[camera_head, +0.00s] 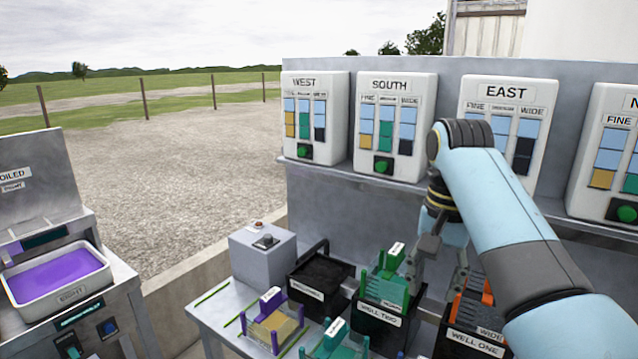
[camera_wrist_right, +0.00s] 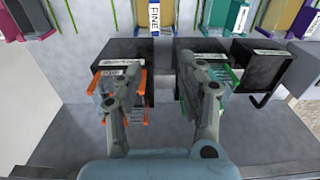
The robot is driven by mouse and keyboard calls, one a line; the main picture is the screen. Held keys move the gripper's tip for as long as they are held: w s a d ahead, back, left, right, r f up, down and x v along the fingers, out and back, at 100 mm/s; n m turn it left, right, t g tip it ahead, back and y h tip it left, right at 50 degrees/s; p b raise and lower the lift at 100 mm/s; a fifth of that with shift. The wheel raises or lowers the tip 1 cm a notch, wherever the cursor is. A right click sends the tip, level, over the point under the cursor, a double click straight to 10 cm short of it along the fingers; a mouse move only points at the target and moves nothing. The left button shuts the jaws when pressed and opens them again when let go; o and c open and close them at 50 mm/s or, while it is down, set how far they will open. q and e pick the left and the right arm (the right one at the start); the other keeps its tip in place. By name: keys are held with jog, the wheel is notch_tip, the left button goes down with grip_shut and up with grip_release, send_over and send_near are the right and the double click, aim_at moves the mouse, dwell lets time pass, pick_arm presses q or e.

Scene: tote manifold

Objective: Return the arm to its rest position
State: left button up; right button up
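My right arm comes in from the right in the head view, bent at a joint in front of the EAST panel. Its gripper (camera_head: 437,280) points down over the bench between the well two box (camera_head: 380,318) and the well one box (camera_head: 470,343). In the right wrist view my right gripper (camera_wrist_right: 160,75) has its fingers spread apart, with nothing between them. A green cartridge (camera_head: 386,282) sits in well two, and an orange cartridge (camera_head: 487,292) in well one, partly hidden by my arm. My left gripper is not in view.
Panels marked WEST (camera_head: 315,88), SOUTH (camera_head: 393,85) and EAST (camera_head: 506,91) line the back wall. An empty-looking black box (camera_head: 320,272) stands left of well two. A purple-framed cartridge (camera_head: 272,322) stands at front left. A tray of purple liquid (camera_head: 62,300) is far left.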

jog(key=s+d+f+n+t, duration=0.1)
jog(key=s+d+f, duration=0.25)
jog(key=s, duration=0.35)
jog(key=s+d+f+n, duration=0.1)
jog(key=s+d+f, duration=0.2)
jog(key=s+f, duration=0.25)
jog(key=s+d+r+n+t+h, duration=0.1)
jog(key=s+r+n, duration=0.15)
jog(key=s, duration=0.65)
jog(key=s+d+r+n+t, duration=0.1)
jog(key=s+d+n, duration=0.15)
jog(key=s, duration=0.65)
notch_tip(320, 180, down, 36)
jog(key=s+d+g+b, duration=0.1)
jog(key=s+d+b, duration=0.15)
jog(key=b, duration=0.65)
pick_arm(q)
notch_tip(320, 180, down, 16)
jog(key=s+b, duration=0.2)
jog(key=b, duration=0.5)
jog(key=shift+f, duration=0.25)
pick_arm(e)
jog(key=s+f+g, duration=0.1)
jog(key=s+f, duration=1.7)
jog(key=f, duration=0.4)
jog(key=shift+g, duration=0.3)
jog(key=shift+d, duration=0.1)
